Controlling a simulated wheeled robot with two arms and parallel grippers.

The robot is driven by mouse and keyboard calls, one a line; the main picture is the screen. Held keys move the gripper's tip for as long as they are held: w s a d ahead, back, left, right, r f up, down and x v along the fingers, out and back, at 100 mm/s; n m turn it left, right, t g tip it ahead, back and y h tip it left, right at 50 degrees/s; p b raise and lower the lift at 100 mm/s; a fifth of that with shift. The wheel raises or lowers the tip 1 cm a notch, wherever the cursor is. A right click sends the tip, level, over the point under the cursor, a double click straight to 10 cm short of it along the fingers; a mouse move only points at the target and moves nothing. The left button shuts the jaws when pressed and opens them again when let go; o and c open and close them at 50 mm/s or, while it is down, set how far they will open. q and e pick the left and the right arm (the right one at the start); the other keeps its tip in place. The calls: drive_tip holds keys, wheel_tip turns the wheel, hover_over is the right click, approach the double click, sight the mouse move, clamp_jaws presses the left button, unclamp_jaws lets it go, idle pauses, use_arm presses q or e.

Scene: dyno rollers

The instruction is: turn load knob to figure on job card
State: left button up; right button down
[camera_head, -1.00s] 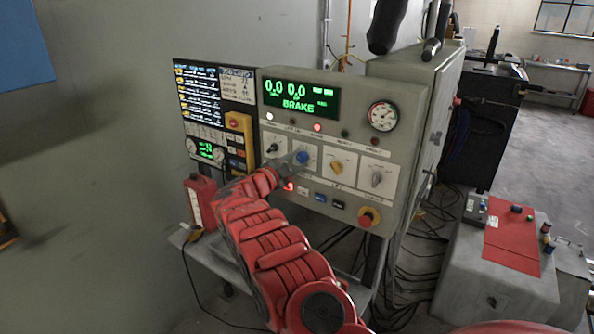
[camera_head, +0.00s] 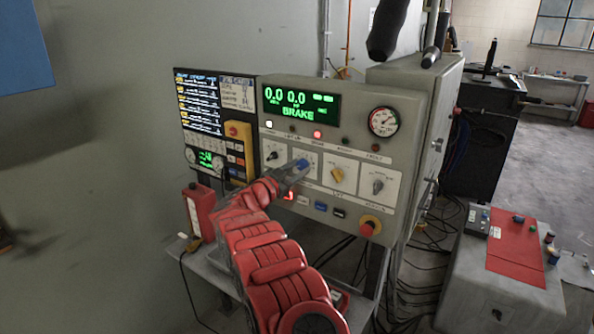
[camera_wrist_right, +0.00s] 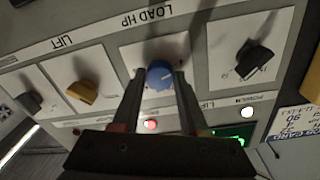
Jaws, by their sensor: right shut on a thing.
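The blue load knob (camera_head: 302,163) sits on a white plate of the grey control console. In the right wrist view the knob (camera_wrist_right: 160,74) shows under the label LOAD HP, with a pale pointer line on its face. My right gripper (camera_wrist_right: 159,80) has one finger on each side of the knob and is shut on it. In the head view the red right arm reaches up to the knob and partly covers its plate. A white card with blue print (camera_head: 236,92), apparently the job card, is left of the display; its figures are too small to read. My left gripper is not in view.
A black knob (camera_head: 272,155), a yellow knob (camera_head: 337,174) and a grey knob (camera_head: 377,186) flank the load knob. The green display (camera_head: 300,103) reads 0.0, 0.0 and BRAKE. A red box (camera_head: 199,210) stands left.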

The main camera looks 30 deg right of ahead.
drive_tip(key=shift+f, duration=0.1)
idle(0.3)
drive_tip(key=shift+c, duration=2.2)
unclamp_jaws()
drive_tip(key=shift+s+a, duration=0.15)
drive_tip(key=shift+a, duration=0.5)
drive_tip(key=p+v, duration=0.5)
drive_tip(key=v, duration=1.1)
drive_tip(key=shift+p, duration=0.4)
drive_tip(key=shift+s, duration=0.1)
